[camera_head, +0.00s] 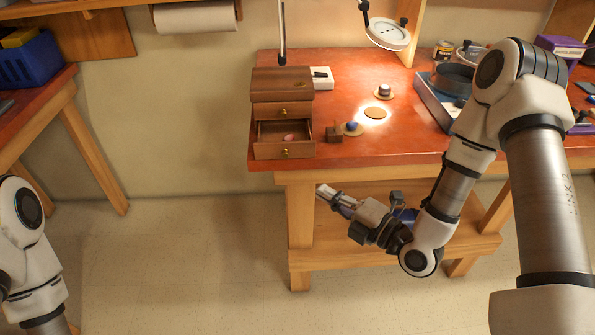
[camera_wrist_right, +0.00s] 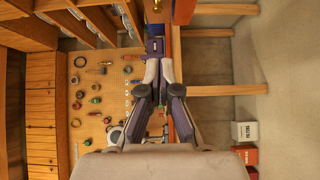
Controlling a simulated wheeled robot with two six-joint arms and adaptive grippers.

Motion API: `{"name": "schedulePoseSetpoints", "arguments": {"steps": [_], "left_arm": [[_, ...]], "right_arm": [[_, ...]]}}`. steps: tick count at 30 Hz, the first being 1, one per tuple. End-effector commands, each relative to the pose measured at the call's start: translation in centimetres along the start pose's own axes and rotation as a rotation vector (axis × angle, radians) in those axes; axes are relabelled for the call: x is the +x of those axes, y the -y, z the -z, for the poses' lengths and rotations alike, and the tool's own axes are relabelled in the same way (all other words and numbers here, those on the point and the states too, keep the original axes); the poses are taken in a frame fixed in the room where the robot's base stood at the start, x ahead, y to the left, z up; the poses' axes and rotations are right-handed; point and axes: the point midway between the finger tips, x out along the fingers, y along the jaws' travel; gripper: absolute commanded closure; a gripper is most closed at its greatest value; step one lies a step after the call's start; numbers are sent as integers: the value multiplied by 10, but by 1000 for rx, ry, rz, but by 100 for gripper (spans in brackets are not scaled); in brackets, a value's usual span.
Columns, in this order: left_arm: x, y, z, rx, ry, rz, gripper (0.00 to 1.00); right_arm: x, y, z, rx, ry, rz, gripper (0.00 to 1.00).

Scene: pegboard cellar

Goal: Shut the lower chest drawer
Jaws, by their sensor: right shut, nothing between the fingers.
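A small brown wooden chest (camera_head: 282,84) stands at the left end of the red-topped bench. Its lower drawer (camera_head: 270,152) is pulled out toward the front, with a round knob on its face and a small pinkish item (camera_head: 289,137) inside. The upper drawer (camera_head: 270,110) looks shut. My right gripper (camera_head: 322,191) is shut and empty, below the bench top's front edge, lower and to the right of the drawer, apart from it. Its closed fingers also show in the right wrist view (camera_wrist_right: 160,62). My left gripper is out of view; only part of that arm shows.
A dark little block (camera_head: 334,133) and a coaster with a blue item (camera_head: 352,129) sit right of the drawer. The bench's front edge (camera_head: 400,160) lies above my right gripper. A bench leg (camera_head: 300,225) stands close by. Floor in front is clear.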

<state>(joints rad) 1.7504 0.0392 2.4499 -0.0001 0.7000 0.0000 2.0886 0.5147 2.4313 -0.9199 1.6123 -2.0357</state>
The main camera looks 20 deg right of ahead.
Motion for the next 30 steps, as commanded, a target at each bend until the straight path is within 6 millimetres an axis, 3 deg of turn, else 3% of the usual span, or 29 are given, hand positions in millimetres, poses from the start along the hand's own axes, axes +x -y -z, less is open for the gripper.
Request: {"name": "schedulePoseSetpoints", "arguments": {"steps": [13,15,21,30], "left_arm": [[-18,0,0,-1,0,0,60],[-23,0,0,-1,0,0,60],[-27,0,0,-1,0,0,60],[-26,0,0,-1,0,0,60]], "right_arm": [[93,-3,3,-5,-8,0,100],[101,-4,-10,-1,-1,-2,100],[116,-2,-25,0,-2,-1,100],[118,0,-27,1,-2,1,100]]}}
